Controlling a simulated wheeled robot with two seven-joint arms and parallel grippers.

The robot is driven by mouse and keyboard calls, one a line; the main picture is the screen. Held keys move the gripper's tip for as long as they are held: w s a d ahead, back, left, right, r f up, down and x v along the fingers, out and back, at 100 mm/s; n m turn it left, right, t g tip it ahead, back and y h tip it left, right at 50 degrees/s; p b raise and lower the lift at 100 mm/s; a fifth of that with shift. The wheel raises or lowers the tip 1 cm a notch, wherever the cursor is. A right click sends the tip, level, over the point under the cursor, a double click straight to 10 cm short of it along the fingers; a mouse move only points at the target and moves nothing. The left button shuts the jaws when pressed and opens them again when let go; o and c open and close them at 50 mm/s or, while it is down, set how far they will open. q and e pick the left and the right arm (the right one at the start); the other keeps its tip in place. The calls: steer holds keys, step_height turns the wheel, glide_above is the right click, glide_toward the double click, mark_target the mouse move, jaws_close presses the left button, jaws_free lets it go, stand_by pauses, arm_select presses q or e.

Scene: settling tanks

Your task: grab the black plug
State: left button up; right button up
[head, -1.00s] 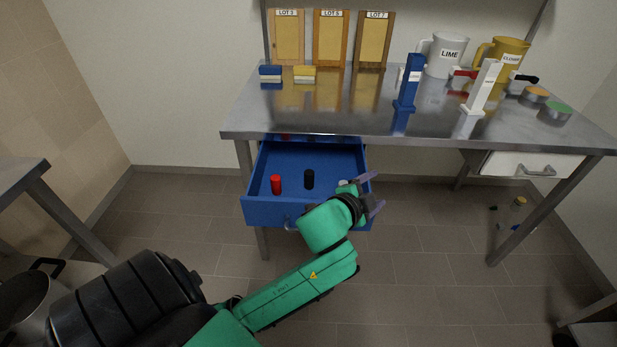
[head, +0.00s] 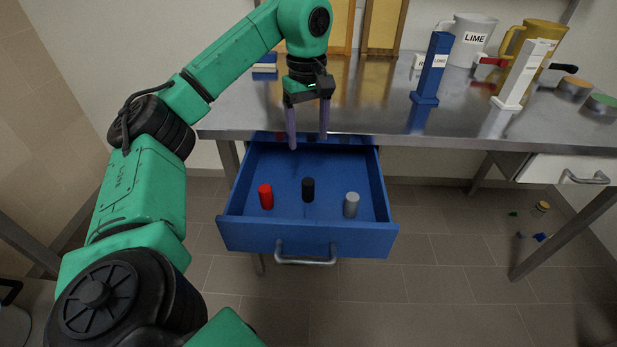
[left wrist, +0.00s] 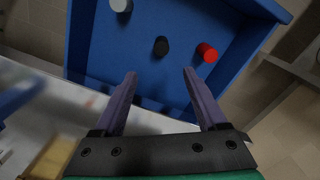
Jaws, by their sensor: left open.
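The black plug (head: 308,189) stands upright in the open blue drawer (head: 307,238), between a red plug (head: 266,196) and a grey plug (head: 351,204). My left gripper (head: 308,142) is open and empty, pointing down above the back of the drawer, behind the plugs. In the left wrist view the black plug (left wrist: 161,46) lies ahead of the open fingertips (left wrist: 160,75), apart from them. The red plug (left wrist: 207,52) and the grey plug (left wrist: 121,5) flank it there. My right gripper is not in view.
The steel table (head: 370,110) overhangs the back of the drawer. A white drawer (head: 562,169) is on the right.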

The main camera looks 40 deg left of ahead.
arm_select(q)
steer(key=f, duration=0.9)
steer(key=f+b, duration=0.1)
steer(key=f, duration=0.4)
steer(key=shift+s+d+f, duration=0.1)
steer(key=shift+s+d, duration=0.1)
steer(key=shift+d, duration=0.05)
steer(key=shift+c, duration=0.2)
jaws_close()
step_height(320, 180, up, 13)
steer(key=p, duration=0.1)
step_height(320, 180, up, 7)
steer(key=p, duration=0.4)
glide_above(308, 182)
